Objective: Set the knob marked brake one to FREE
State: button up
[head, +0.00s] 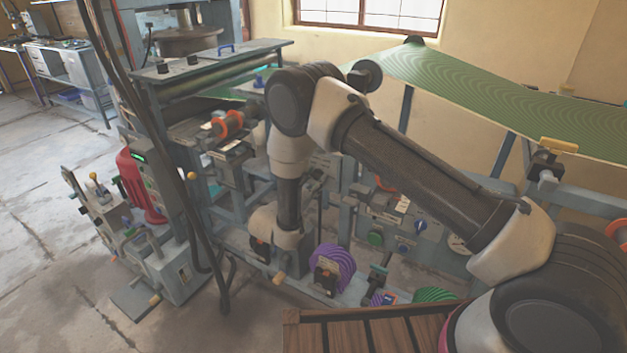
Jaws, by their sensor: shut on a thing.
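My arm reaches across from the lower right, bends at the top and comes down over the machine's lower front rail. Its wrist is at the rail's left part, and my gripper's fingers cannot be made out there. A dark unit with a small orange part (258,249) sits just below and left of the wrist, partly covered by it. A similar dark unit with an orange part (327,275) stands to the right, in front of a purple roll (337,258). No lettering is readable, so I cannot tell which one is brake one, or its setting.
A green web (480,90) slopes across the upper right. Dark cables (160,140) hang across the left side. A slatted wooden surface (370,330) is in front. Open floor (40,240) lies at far left.

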jog(key=shift+n, duration=1.2)
jog(key=o, duration=1)
jog(key=v, duration=1.2)
